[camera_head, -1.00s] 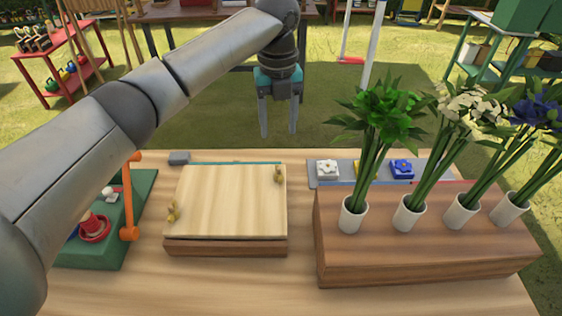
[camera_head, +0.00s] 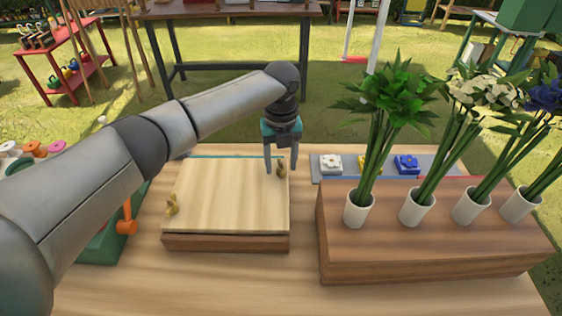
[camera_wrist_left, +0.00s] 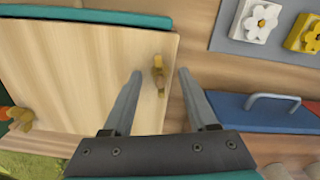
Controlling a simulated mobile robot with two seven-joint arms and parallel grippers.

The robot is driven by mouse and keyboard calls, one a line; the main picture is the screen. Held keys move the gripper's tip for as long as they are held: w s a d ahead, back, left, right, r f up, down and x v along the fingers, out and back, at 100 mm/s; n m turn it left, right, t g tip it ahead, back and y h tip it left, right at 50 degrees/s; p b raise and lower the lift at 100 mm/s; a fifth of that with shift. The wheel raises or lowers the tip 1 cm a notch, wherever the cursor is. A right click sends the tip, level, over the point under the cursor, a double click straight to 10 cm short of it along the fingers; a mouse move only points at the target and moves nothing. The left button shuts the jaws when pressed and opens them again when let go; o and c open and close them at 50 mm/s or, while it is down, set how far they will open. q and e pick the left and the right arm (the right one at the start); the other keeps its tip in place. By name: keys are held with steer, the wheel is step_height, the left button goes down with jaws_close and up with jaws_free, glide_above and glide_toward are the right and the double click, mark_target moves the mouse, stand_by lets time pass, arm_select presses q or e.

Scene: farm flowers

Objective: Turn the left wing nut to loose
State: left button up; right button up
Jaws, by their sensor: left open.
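A flat wooden press (camera_head: 232,195) lies on the table with a brass wing nut at two opposite corners. The left wing nut (camera_head: 172,206) stands at the front left corner; it also shows at the lower left of the left wrist view (camera_wrist_left: 22,119). The other wing nut (camera_head: 282,171) is at the back right corner. My left gripper (camera_head: 281,164) is open and points down around this back right wing nut. In the left wrist view this nut (camera_wrist_left: 158,76) lies between the two fingers, with a gap on both sides. My right gripper is out of view.
A wooden block (camera_head: 420,256) with several white vases of flowers stands to the right. Flower tiles (camera_head: 331,163) lie on a grey tray behind it. A green stand with an orange handle (camera_head: 127,224) is at the left, partly behind my arm.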

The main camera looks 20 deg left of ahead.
arm_select(q)
jaws_close()
stand_by(0.3)
stand_by(0.3)
